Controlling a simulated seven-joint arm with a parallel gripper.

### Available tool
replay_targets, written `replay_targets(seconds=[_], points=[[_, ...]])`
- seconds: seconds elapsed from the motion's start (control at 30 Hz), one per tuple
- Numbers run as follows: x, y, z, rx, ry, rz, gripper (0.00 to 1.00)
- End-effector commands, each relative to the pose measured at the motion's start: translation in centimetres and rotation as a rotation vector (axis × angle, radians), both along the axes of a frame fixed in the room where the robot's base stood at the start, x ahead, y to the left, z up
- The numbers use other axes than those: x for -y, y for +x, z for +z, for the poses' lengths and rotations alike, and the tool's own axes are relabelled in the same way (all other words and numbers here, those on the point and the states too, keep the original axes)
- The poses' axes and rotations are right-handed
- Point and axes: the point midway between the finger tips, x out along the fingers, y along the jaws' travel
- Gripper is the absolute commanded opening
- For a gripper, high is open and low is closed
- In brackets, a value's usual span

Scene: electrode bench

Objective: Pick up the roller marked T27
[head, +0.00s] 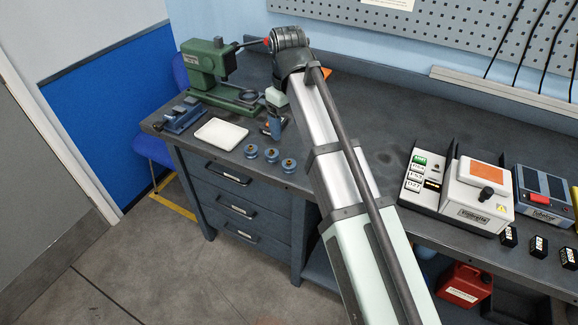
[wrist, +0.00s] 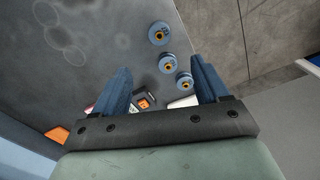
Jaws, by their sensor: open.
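Three small blue rollers with orange-brown centres stand in a slanting row near the front edge of the bench: a left one (head: 251,151), a middle one (head: 271,155) and a right one (head: 289,165). The wrist view also shows the three rollers, an upper one (wrist: 158,33), a middle one (wrist: 168,63) and a lower one (wrist: 184,80). Their markings are too small to read, so I cannot tell which is T27. My gripper (head: 273,122) is above the bench, behind the rollers. Its blue fingers (wrist: 160,66) are apart and hold nothing.
A white tray (head: 221,134) lies left of the rollers. A green press (head: 213,68) and a blue vice-like fixture (head: 181,117) stand further left. An orange-faced device (wrist: 143,103) shows between my fingers. Machines (head: 475,195) stand at right. The bench's middle (head: 385,120) is clear.

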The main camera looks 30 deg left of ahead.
Motion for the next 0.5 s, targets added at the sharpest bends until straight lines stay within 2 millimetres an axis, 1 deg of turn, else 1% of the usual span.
replay_targets(seconds=[0.07,0.3,0.5], points=[[0.0,-0.2,-0.8,-0.002,-0.003,-0.001,0.74],[0.1,-0.1,-4.6,-0.002,-0.002,0.000,0.74],[0.1,-0.1,-7.2,-0.001,-0.001,0.001,0.74]])
